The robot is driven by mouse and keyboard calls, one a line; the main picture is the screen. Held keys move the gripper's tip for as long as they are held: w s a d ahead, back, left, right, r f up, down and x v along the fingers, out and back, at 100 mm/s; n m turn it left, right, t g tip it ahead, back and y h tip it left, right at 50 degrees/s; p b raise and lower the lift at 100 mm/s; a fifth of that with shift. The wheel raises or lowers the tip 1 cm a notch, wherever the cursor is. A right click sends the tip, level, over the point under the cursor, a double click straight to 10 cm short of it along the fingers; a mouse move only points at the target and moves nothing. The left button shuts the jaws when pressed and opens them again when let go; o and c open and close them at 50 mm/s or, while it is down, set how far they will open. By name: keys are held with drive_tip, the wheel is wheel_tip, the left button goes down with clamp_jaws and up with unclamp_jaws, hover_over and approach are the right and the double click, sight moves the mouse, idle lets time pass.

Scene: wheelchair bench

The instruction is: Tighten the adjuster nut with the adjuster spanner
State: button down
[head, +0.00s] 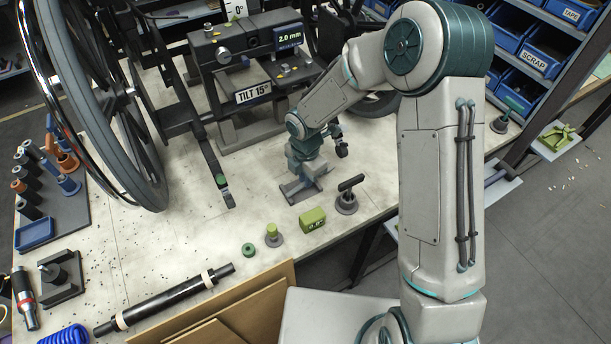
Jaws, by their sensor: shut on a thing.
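My gripper (304,178) is low over the front right of the bench, pointing down. It is shut on a small dark grey piece (296,191) at bench level. The wrist hides most of this piece, so I cannot tell for sure that it is the adjuster spanner. I cannot make out the adjuster nut in this view. A black T-handled tool (350,184) stands upright in a round grey base just right of the gripper. A grey fixture (240,75) with a "TILT 15" label and a "2.0 mm" display stands behind the gripper.
A wheelchair wheel (120,110) and frame fill the left of the bench. A green block (312,220), a green-topped peg (273,234) and a green ring (249,249) lie near the front edge. A black bar (165,299) lies front left. Blue bins (535,55) stand at right.

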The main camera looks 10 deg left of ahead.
drive_tip(key=shift+f+b, duration=0.35)
drive_tip(key=shift+f, duration=0.1)
drive_tip(key=c, duration=1.4)
unclamp_jaws()
drive_tip(key=shift+r, duration=0.1)
wheel_tip(320, 180, up, 14)
drive_tip(key=shift+d, duration=0.1)
drive_tip(key=s+d+r+m+t, duration=0.1)
drive_tip(key=s+d+r+m, duration=0.15)
drive_tip(key=d+m, duration=0.25)
drive_tip(key=s+d+r+m+h, duration=0.1)
drive_tip(key=s+d+r+m, duration=0.1)
drive_tip(key=d+r+m, duration=0.15)
drive_tip(key=s+d+r+m+t, duration=0.1)
drive_tip(key=s+d+r+m, duration=0.15)
drive_tip(key=d+m, duration=0.35)
drive_tip(key=s+d+r+m+t+y, duration=0.1)
drive_tip(key=s+d+m, duration=0.6)
drive_tip(key=s+m, duration=0.3)
drive_tip(key=m, duration=0.3)
drive_tip(key=shift+s+d+r, duration=0.25)
drive_tip(key=shift+s+d, duration=0.05)
drive_tip(key=shift+s, duration=0.1)
